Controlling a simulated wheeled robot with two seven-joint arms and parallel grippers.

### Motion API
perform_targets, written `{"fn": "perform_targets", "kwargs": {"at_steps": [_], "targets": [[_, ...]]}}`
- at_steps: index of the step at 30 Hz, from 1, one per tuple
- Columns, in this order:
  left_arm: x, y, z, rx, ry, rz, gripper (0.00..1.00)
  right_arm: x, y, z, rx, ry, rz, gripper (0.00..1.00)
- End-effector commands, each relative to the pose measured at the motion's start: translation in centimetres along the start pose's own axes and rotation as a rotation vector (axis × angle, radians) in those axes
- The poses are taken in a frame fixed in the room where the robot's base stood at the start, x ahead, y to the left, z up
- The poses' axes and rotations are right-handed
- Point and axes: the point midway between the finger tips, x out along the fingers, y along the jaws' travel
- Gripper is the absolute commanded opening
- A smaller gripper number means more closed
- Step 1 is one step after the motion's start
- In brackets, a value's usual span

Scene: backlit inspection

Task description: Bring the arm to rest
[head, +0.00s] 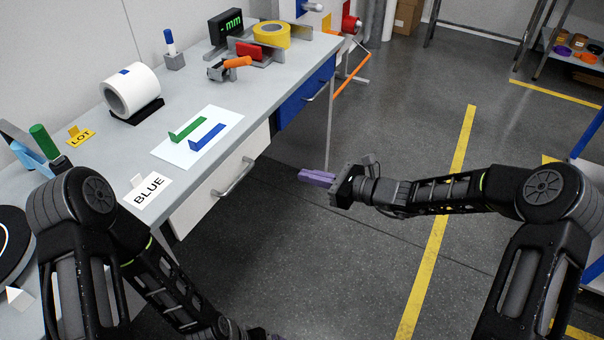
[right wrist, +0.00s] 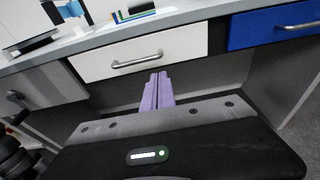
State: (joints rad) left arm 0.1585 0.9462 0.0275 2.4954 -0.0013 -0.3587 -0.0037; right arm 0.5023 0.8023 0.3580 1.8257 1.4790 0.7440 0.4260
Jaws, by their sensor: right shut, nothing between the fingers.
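My right gripper (head: 316,178) has purple fingers and is shut and empty. It hangs over the floor to the right of the workbench (head: 262,88), in front of the drawers and apart from them. In the right wrist view its fingers (right wrist: 157,92) lie together and point toward the bench front below the white drawer (right wrist: 140,55). My left arm (head: 90,215) reaches down at the lower left beside the bench.
On the bench are a white sheet (head: 170,154) with a green strip (head: 187,130) and a blue strip (head: 208,137), a BLUE card (head: 148,191), a white roll (head: 131,90) and a yellow tape roll (head: 271,35). A shelf rack (head: 568,50) stands at the far right. Open floor (head: 330,255) lies between my arms.

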Motion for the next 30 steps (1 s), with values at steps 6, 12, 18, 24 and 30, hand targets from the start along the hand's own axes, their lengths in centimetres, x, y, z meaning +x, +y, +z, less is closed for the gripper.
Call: {"fn": "perform_targets", "kwargs": {"at_steps": [6,12,18,24,30], "targets": [[0.0,0.0,0.0,0.000,0.000,0.000,1.00,0.0,0.0,0.0,0.001,0.000,0.000,0.00],[0.0,0.0,0.0,0.000,0.000,0.000,1.00,0.1,0.0,0.0,-0.003,0.001,0.000,0.00],[0.0,0.0,0.0,-0.001,0.000,0.000,1.00,-0.1,0.7,-3.5,-0.125,0.132,0.016,0.00],[-0.4,0.2,0.0,-0.002,0.000,0.000,1.00,-2.8,6.0,-13.4,-0.413,0.447,0.186,0.00],[-3.0,1.2,0.0,-0.004,-0.001,0.001,1.00,-10.0,15.3,-22.6,-1.019,0.745,0.593,0.00]]}}
